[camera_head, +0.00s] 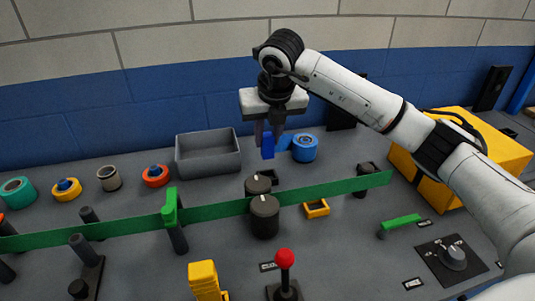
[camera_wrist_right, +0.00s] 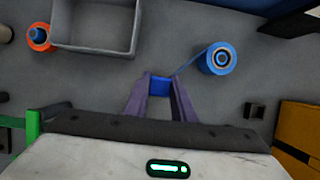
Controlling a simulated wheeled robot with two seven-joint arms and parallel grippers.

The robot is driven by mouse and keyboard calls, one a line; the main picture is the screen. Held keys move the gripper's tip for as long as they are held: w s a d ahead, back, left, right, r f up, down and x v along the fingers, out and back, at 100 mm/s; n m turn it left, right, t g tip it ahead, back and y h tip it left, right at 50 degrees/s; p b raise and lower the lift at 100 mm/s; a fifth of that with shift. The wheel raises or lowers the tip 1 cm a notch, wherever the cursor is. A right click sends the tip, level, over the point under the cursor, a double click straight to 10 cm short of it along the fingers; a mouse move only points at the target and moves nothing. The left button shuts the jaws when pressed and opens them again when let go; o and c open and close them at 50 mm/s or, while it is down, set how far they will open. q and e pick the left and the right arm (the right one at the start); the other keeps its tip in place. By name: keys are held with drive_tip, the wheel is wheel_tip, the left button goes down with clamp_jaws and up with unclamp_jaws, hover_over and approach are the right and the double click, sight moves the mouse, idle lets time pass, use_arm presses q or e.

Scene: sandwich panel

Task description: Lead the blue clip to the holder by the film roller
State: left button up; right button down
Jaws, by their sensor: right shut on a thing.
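My right gripper (camera_head: 268,134) is shut on the blue clip (camera_head: 267,147) and holds it above the panel. The clip also shows between the fingertips in the right wrist view (camera_wrist_right: 160,87). A strip of blue film runs from the clip to the blue film roll (camera_head: 305,148), just right of it. Two dark rollers with white marks, the far one (camera_head: 258,186) and the near one (camera_head: 264,216), stand in front of the gripper. A small dark square holder (camera_head: 269,177) lies behind them, partly hidden. A small orange frame (camera_head: 317,208) sits to their right. My left gripper is not visible.
A green band (camera_head: 220,210) crosses the panel past the rollers, with a green clip (camera_head: 170,205) on it. A grey bin (camera_head: 207,153) stands left of my gripper. A red-knobbed lever (camera_head: 285,260) stands in front; a yellow box (camera_head: 480,150) is at right.

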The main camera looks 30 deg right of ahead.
drive_tip(key=shift+r, duration=0.95)
drive_tip(key=shift+r+p, duration=0.3)
drive_tip(key=shift+r, duration=0.15)
drive_tip(key=shift+s+d+f, duration=0.1)
